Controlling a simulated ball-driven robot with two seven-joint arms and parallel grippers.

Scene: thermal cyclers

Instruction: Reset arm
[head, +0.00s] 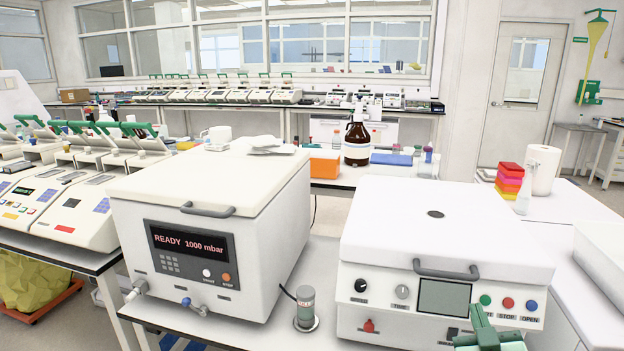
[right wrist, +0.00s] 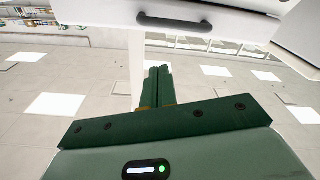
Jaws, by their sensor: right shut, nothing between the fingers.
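My right gripper (head: 484,330) shows at the bottom right of the head view, in front of the white machine with the grey screen (head: 437,260). In the right wrist view its green fingers (right wrist: 158,88) are together with nothing between them. A white lid edge with a dark handle (right wrist: 175,22) shows beyond the fingers in the right wrist view. My left gripper does not show in either view.
A white unit reading "READY 1000 mbar" (head: 190,253) stands left of the screen machine. A small grey-capped cylinder (head: 306,308) stands between them. Several thermal cyclers (head: 70,205) line the left bench. A brown bottle (head: 357,140) stands behind.

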